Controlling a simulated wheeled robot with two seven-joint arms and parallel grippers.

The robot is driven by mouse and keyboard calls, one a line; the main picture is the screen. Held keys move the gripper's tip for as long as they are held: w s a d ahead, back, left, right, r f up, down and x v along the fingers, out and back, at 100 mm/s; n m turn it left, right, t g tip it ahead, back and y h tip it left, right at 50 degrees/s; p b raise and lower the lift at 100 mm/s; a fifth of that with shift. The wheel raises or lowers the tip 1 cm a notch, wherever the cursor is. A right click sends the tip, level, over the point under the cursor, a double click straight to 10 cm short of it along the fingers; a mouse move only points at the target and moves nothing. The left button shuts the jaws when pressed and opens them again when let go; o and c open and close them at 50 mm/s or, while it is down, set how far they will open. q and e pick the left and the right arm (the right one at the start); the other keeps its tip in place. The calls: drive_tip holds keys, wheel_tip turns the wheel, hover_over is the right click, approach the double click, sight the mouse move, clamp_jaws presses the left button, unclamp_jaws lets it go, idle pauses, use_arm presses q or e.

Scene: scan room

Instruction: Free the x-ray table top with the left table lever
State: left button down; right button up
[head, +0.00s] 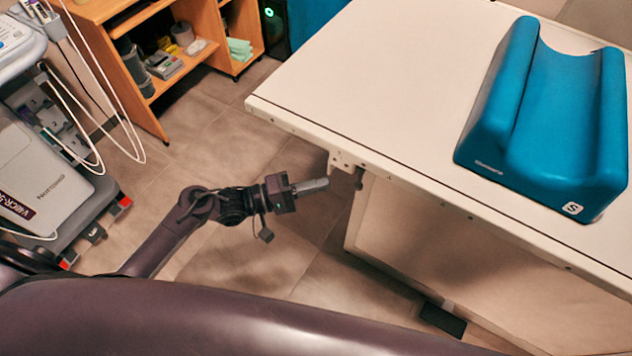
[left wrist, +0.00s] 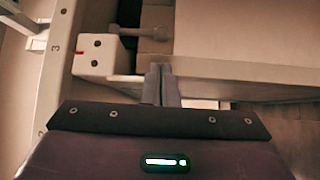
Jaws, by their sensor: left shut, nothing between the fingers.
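The x-ray table top (head: 370,70) is a long white slab on the right of the head view. A small pale bracket (head: 342,160) hangs under its near edge, with a short dark lever part (head: 359,179) beside it. In the left wrist view the bracket (left wrist: 100,55) is a white block with two black dots and a red mark. A short bar-like lever (left wrist: 138,32) stands out from behind it. My left gripper (head: 326,184) is shut and empty, just left of and below the bracket. Its fingertips (left wrist: 161,68) appear close to the lever, apparently apart from it.
A blue cradle-shaped cushion (head: 545,150) lies on the table top. The pale table base (head: 450,250) stands below. A grey medical cart (head: 45,180) is at the left and a wooden shelf (head: 130,60) at the back. Bare tiled floor lies between.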

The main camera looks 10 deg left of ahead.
sight(359, 177)
use_arm(q)
drive_tip(key=x, duration=0.7)
use_arm(e)
drive_tip(key=shift+s, duration=0.1)
use_arm(q)
drive_tip(key=s+a+r+n+g+y+p, duration=0.2)
drive_tip(key=s+p, duration=0.3)
drive_tip(key=p, duration=1.5)
drive_tip(key=shift+s+r+n+g+y+p, duration=0.4)
drive_tip(key=shift+r+n+y, duration=0.2)
drive_tip(key=shift+n+y, duration=0.3)
use_arm(e)
drive_tip(key=s+r, duration=0.1)
drive_tip(key=r, duration=0.8)
drive_tip(key=s+r, duration=0.2)
drive_tip(key=r, duration=0.8)
drive_tip(key=shift+s+d, duration=0.25)
drive_tip(key=shift+d, duration=0.1)
drive_tip(key=shift+r, duration=0.15)
